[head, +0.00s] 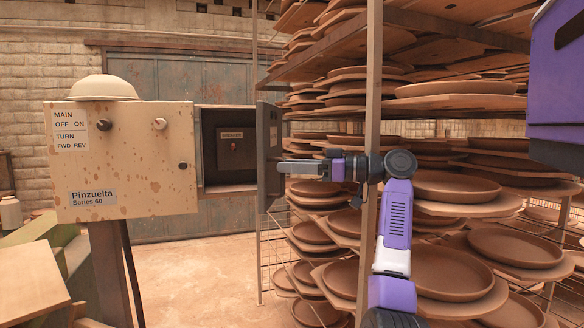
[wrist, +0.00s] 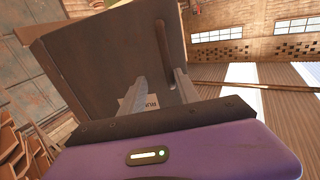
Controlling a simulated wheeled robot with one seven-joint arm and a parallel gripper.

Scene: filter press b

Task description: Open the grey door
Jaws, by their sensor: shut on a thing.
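The grey door (head: 269,145) stands swung open at the right side of a small dark cabinet (head: 232,143), seen nearly edge-on. The cabinet's inside shows, with a small label and a reddish knob. My gripper (head: 283,168) reaches the door's outer face from the right. In the wrist view the door (wrist: 105,60) fills the upper left, with a bar handle (wrist: 162,42) running down between the fingers of my gripper (wrist: 160,92). The jaws are shut on the handle; the exact contact is partly hidden by the fingers.
A spotted beige control box (head: 125,165) with two knobs and a domed hat (head: 95,88) on top stands left of the cabinet. Racks of clay plates (head: 440,190) and a metal post (head: 372,80) crowd my arm on the right. The floor below the cabinet (head: 200,270) is clear.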

